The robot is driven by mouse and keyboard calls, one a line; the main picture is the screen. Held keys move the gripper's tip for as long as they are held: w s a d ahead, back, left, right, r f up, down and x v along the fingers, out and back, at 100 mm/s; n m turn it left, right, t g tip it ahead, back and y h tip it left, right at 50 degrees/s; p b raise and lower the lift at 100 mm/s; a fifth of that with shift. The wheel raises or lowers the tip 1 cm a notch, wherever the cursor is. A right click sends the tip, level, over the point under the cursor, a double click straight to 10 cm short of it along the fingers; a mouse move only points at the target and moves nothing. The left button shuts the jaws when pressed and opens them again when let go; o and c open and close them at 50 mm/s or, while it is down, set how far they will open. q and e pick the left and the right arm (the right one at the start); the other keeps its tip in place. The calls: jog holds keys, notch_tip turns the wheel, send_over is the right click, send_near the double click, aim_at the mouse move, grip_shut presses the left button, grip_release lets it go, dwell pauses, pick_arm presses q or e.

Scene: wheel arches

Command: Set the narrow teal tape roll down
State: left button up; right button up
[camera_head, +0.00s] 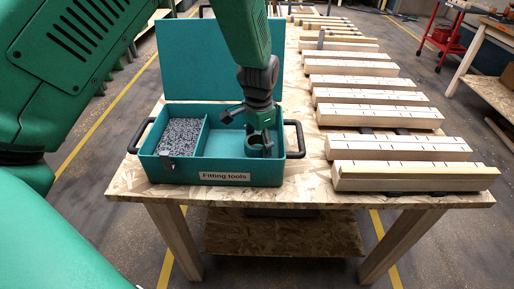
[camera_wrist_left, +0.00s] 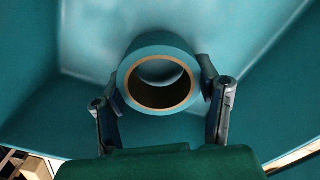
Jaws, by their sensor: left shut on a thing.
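The narrow teal tape roll (camera_wrist_left: 158,82) shows in the left wrist view as a ring with a tan inner core. My left gripper (camera_wrist_left: 163,92) is shut on it, one finger on each side. In the head view my left gripper (camera_head: 259,146) points down inside the right compartment of the teal toolbox (camera_head: 240,179), labelled "Fitting tools". The roll is mostly hidden by the fingers there, and I cannot tell whether it touches the box floor. My right gripper is not in view.
The toolbox's left compartment holds many small grey pieces (camera_head: 180,136). Its lid (camera_head: 190,60) stands open behind, and black handles stick out at both sides. Several wooden blocks (camera_head: 415,178) line the right of the chipboard table (camera_head: 300,192). A red trolley (camera_head: 446,40) stands far right.

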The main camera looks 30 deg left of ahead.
pick_arm(q)
jog(key=shift+d+f, duration=0.3)
jog(key=shift+f, duration=0.3)
jog(key=shift+w+d, duration=0.1)
jog(key=shift+d, duration=0.1)
jog(key=shift+a+f, duration=0.15)
jog(key=shift+a, duration=0.25)
jog(key=o, duration=1.1)
jog(key=shift+a, duration=0.2)
jog(key=shift+a+f, duration=0.15)
jog(key=shift+a, duration=0.05)
jog(key=shift+d+r, duration=0.3)
jog(key=shift+r, duration=0.1)
jog(key=r, duration=0.3)
jog(key=r+p, duration=0.1)
jog(key=shift+d+r, duration=0.35)
jog(key=shift+r, duration=0.05)
notch_tip(320, 180, up, 7)
jog(key=shift+a+f+p, duration=0.1)
jog(key=shift+a+p, duration=0.05)
jog(key=shift+p, duration=0.3)
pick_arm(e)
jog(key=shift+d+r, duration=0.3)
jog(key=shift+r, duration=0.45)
